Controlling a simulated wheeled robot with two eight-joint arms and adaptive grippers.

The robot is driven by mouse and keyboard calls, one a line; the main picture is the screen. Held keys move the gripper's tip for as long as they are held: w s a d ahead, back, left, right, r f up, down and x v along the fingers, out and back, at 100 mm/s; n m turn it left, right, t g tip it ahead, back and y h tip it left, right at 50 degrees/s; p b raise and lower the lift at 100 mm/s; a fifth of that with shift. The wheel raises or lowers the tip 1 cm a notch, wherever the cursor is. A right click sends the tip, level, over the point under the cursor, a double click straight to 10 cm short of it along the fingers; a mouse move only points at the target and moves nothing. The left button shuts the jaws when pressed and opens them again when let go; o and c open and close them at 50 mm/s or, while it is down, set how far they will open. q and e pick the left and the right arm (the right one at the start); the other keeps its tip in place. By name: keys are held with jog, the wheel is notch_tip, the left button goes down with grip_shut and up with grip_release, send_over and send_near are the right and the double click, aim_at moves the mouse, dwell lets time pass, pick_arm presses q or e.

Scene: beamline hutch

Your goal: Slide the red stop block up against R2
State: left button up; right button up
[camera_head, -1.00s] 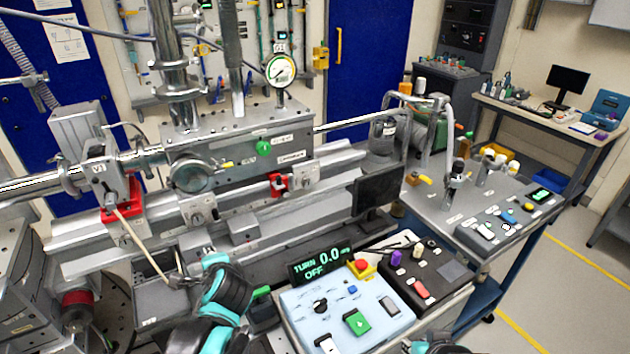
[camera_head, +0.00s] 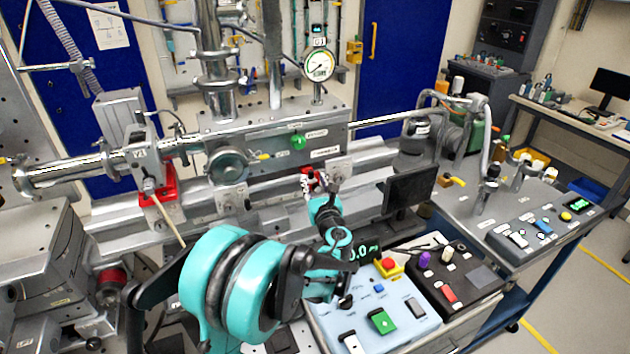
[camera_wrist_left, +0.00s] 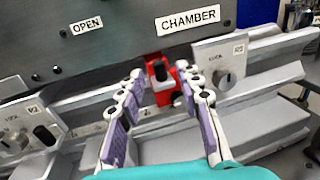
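The red stop block (camera_head: 315,176) sits on the rail along the front of the chamber, and shows in the left wrist view (camera_wrist_left: 163,88). My left gripper (camera_head: 319,187) is open in front of it; in the left wrist view its purple-padded fingers (camera_wrist_left: 165,110) stand either side of the block, with gaps visible. One grey rider with a knob (camera_head: 340,170) is close to the block's right, also in the wrist view (camera_wrist_left: 222,64). Another rider (camera_head: 232,198) stands farther left, also in the wrist view (camera_wrist_left: 30,128). Their small labels are too blurred to tell which is R2. My right gripper is out of view.
A red-based valve clamp (camera_head: 158,185) with a rod stands at the rail's left. A dark monitor (camera_head: 408,191) stands right of the gripper. A control box (camera_head: 385,315) with buttons is below it. The chamber wall (camera_wrist_left: 120,50) rises behind the block.

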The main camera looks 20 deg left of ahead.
pick_arm(q)
jog(key=shift+x, duration=1.15)
grip_shut()
jog(key=s+a, duration=1.1)
jog(key=s, duration=0.2)
jog(key=shift+a, duration=0.3)
jog(key=shift+s, duration=0.15)
grip_release()
jog(key=shift+a, duration=0.1)
jog(key=v, duration=1.2)
